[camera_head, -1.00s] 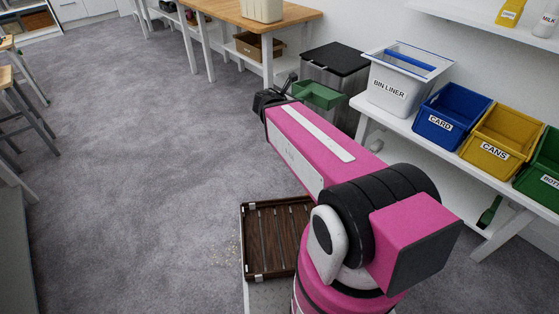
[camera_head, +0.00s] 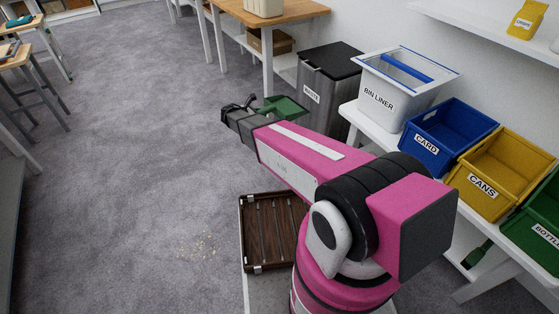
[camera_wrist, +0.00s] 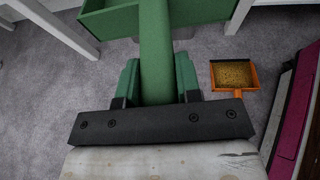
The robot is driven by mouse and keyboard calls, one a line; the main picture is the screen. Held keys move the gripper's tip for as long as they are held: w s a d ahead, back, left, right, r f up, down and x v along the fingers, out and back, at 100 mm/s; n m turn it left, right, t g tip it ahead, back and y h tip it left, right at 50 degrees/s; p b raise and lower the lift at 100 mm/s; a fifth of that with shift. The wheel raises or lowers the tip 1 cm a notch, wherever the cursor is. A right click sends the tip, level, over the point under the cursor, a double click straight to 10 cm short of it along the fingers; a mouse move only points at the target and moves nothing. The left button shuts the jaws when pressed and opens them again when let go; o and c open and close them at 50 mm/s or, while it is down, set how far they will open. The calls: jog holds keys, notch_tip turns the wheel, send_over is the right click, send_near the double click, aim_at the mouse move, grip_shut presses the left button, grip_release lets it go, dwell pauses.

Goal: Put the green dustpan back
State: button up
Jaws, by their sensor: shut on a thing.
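The green dustpan (camera_head: 285,107) is held in the air by my gripper (camera_head: 240,108), in front of the grey waste bin. In the wrist view, my gripper (camera_wrist: 157,82) is shut around the dustpan's green handle (camera_wrist: 156,50). The dustpan's pan (camera_wrist: 108,20) reaches out beyond the fingertips at the top and is partly cut off by the frame. In the head view my arm and wrist hide part of the gripper.
The waste bin (camera_head: 322,95) stands beside a shelf with bin liner box (camera_head: 395,90), blue (camera_head: 440,135) and yellow (camera_head: 495,175) boxes. A green tool (camera_head: 478,253) is below. Crumbs (camera_head: 198,246) lie on open carpet. An orange pan-like thing (camera_wrist: 233,75) lies on the floor.

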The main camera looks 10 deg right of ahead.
jog(key=w+a+f, duration=0.3)
jog(key=a+f, duration=0.2)
jog(key=f, duration=0.6)
jog(key=w+a+f+m+g, duration=0.1)
jog(key=w+a+f, duration=0.3)
jog(key=f, duration=0.8)
jog(key=w+a+f+m+g+h, duration=0.1)
jog(key=w+a+f, duration=0.3)
jog(key=f, duration=0.7)
jog(key=shift+w+a+f, duration=0.2)
jog(key=shift+w+a, duration=0.05)
jog(key=shift+a, duration=0.6)
jog(key=d+f, duration=0.2)
jog(key=d, duration=0.2)
jog(key=d+f, duration=0.3)
jog(key=d, duration=0.1)
jog(key=s+d+f, duration=0.1)
jog(key=d+f, duration=0.1)
jog(key=d, duration=0.2)
jog(key=shift+f, duration=0.15)
jog(key=shift+a+f, duration=0.25)
jog(key=shift+f, duration=1.55)
jog(key=o, duration=0.9)
